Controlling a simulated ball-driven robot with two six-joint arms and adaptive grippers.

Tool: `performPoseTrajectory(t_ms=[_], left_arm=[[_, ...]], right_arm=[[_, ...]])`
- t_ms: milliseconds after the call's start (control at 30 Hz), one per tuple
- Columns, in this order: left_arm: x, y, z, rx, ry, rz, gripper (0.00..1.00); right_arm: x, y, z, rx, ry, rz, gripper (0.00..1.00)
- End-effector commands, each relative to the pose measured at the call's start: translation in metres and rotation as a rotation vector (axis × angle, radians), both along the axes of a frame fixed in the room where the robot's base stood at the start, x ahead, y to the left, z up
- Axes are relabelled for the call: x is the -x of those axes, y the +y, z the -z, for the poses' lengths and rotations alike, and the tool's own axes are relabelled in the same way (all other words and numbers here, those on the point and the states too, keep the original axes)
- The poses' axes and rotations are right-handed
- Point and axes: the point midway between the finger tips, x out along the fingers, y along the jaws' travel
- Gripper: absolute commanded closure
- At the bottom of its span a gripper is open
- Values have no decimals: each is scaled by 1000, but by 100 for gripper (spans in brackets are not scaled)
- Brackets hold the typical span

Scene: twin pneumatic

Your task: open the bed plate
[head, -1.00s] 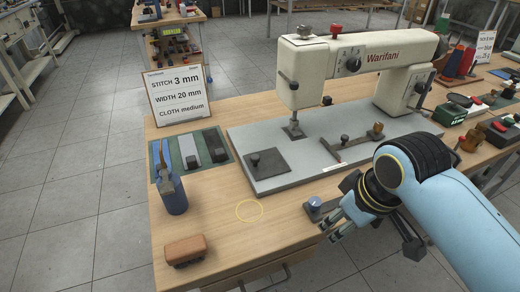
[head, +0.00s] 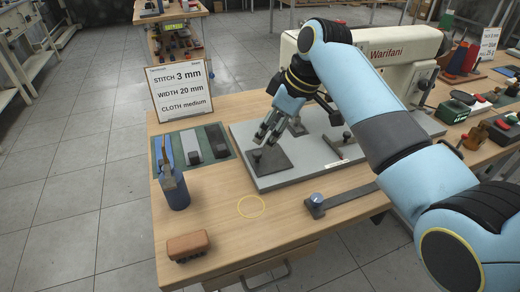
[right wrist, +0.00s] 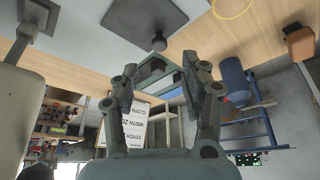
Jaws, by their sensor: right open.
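The bed plate (head: 270,162) is a dark square plate with a small black knob (head: 257,155). It lies flat on the left end of the sewing machine's grey bed (head: 300,174). My right gripper (head: 266,137) is open just above and behind the plate, its fingers pointing down to the left, close to the knob in the picture. The right wrist view shows the plate (right wrist: 145,14) and its knob (right wrist: 158,42) beyond the spread fingers (right wrist: 166,76), with nothing between them. My left gripper is out of view.
The cream sewing machine (head: 392,58) stands behind my right arm, which hides part of it. A blue cup with tools (head: 175,190), a brown brush-like block (head: 188,246) and a sign (head: 180,93) are on the left.

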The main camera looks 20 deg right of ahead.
Motion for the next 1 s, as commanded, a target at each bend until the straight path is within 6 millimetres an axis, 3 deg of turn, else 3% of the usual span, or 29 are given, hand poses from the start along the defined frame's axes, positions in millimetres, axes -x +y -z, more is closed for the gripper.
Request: performPoseTrajectory(t_ms=[100,300,500,733,1000], left_arm=[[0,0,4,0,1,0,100],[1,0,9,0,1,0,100],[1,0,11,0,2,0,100],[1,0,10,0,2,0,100],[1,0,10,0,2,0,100]], right_arm=[[-6,7,25,1,2,1,55],[-15,16,55,0,1,2,55],[-18,19,67,2,0,2,55],[-19,20,67,2,-2,2,55],[-19,20,67,2,-1,3,87]])
